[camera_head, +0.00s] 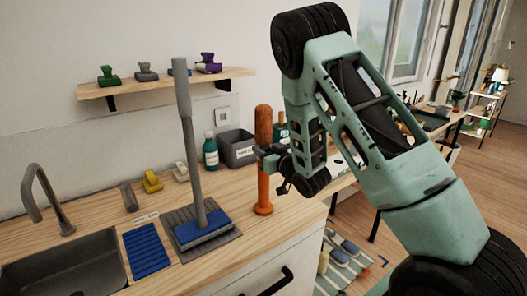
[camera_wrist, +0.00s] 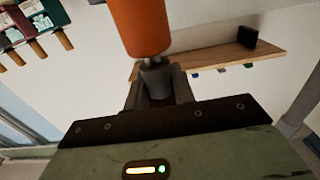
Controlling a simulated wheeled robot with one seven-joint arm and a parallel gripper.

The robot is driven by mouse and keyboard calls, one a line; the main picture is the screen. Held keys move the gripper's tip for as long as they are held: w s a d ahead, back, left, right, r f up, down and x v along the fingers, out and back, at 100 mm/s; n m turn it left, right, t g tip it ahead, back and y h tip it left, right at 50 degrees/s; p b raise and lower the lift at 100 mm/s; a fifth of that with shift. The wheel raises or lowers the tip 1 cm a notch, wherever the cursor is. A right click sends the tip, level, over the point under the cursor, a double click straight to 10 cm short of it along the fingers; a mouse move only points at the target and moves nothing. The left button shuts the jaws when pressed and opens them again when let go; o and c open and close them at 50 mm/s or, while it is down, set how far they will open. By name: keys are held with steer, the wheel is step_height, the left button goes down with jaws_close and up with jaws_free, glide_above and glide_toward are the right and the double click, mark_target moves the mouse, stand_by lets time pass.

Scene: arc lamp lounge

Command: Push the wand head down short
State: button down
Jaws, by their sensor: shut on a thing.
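The orange wand stands upright near the counter's right front edge in the head view. Its thick orange head (camera_head: 263,124) is above my gripper (camera_head: 266,158), and its lower orange part (camera_head: 263,190) goes down to a wider foot at the counter. My gripper is shut on the narrow part just below the head, coming in from the right. The grip contact is partly hidden by the fingers.
A tall grey rod (camera_head: 186,130) rises from a blue block (camera_head: 203,230) on a grey mat, left of the wand. A grey bin (camera_head: 238,152) and green bottle (camera_head: 210,155) stand behind. A sink (camera_head: 62,265) is at left; a wall shelf (camera_head: 165,86) is above.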

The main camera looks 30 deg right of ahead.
step_height(320, 180, down, 2)
steer(key=shift+s+b, duration=0.1)
steer(key=shift+b, duration=0.25)
steer(key=c, duration=1.2)
jaws_free()
steer(key=shift+f, duration=0.15)
steer(key=shift+o, duration=0.2)
steer(key=shift+r, duration=0.2)
